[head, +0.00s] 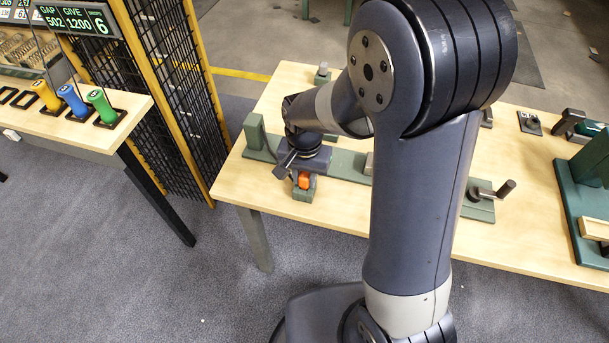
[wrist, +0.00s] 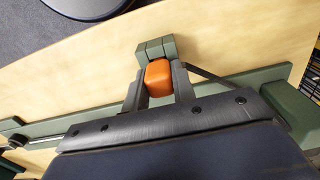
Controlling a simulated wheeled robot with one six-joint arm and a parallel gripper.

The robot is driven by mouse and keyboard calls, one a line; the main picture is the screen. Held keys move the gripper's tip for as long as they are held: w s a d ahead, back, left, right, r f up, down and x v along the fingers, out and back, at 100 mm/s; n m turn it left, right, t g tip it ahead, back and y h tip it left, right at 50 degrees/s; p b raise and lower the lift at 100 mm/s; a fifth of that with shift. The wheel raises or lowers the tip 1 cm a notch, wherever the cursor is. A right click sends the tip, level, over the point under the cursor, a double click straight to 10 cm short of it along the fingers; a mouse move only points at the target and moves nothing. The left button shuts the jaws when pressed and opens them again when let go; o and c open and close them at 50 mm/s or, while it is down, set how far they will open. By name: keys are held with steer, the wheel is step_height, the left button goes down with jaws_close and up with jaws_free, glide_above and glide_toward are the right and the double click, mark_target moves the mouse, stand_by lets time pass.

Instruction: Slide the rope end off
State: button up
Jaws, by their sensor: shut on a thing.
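My gripper (head: 300,178) is at the front of a green rail fixture (head: 345,164) on the wooden table. Its two grey fingers are shut on an orange block (head: 304,180), which also shows between the fingertips in the wrist view (wrist: 158,78). The orange block sits right against a small green notched block (wrist: 155,49). This green block also shows below the gripper in the head view (head: 303,194). A thin dark strip (wrist: 213,77) runs right from near the fingers.
A green upright block (head: 254,131) stands at the rail's left end. A grey handle (head: 494,192) stands at its right. The wooden table's (head: 340,206) front strip is clear. A black mesh rack (head: 170,75) stands close to the table's left edge.

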steer(key=shift+r+p, duration=1.7)
steer(key=shift+r, duration=0.7)
